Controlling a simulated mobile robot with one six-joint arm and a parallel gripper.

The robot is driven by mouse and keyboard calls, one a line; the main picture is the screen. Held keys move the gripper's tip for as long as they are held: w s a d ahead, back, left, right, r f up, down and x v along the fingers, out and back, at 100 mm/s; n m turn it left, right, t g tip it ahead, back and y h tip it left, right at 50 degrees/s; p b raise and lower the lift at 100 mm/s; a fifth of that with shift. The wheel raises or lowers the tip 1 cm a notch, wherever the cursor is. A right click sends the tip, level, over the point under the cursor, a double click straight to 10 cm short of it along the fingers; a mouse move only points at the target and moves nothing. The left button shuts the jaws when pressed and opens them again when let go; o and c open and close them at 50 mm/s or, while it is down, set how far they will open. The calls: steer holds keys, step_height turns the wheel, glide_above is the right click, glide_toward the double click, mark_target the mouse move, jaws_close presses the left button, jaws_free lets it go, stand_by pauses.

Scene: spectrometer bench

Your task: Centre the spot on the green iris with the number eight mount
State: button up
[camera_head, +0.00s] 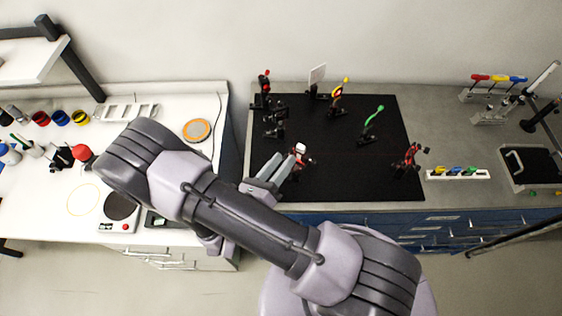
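The green iris (374,113) stands on a post on the black breadboard (330,186), right of centre. My gripper (282,163) reaches over the board's left front part, its two pale fingers apart with nothing seen between them. Just beyond the fingertips is a small mount with red and white parts (300,152); I cannot tell whether the fingers touch it. Other dark mounts stand at the back left (264,88), left (274,121) and right (408,161) of the board. No mount number is readable, so I cannot tell which is number eight. No light spot is visible.
A yellow iris (338,91) and a white card (317,74) stand at the board's back. The middle and front right of the board are bare. A strip of coloured tools (458,174) lies to the right.

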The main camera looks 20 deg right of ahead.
steer(key=shift+a, duration=0.1)
steer(key=v, duration=1.7)
steer(key=shift+b, duration=0.4)
steer(key=shift+s+a, duration=0.1)
steer(key=d+r+n+g+y+b, duration=0.1)
steer(key=d+n+y+b, duration=0.2)
steer(key=n, duration=0.8)
steer(key=s+d+r+n+g+y+b, duration=0.1)
steer(key=d+n+g+y+b, duration=0.1)
steer(key=d+n+y+b, duration=0.2)
steer(key=d+r+n+g+y+b, duration=0.2)
steer(key=d+n+y+b, duration=0.2)
steer(key=n+y+b, duration=0.5)
steer(key=n+b, duration=0.5)
steer(key=n, duration=0.6)
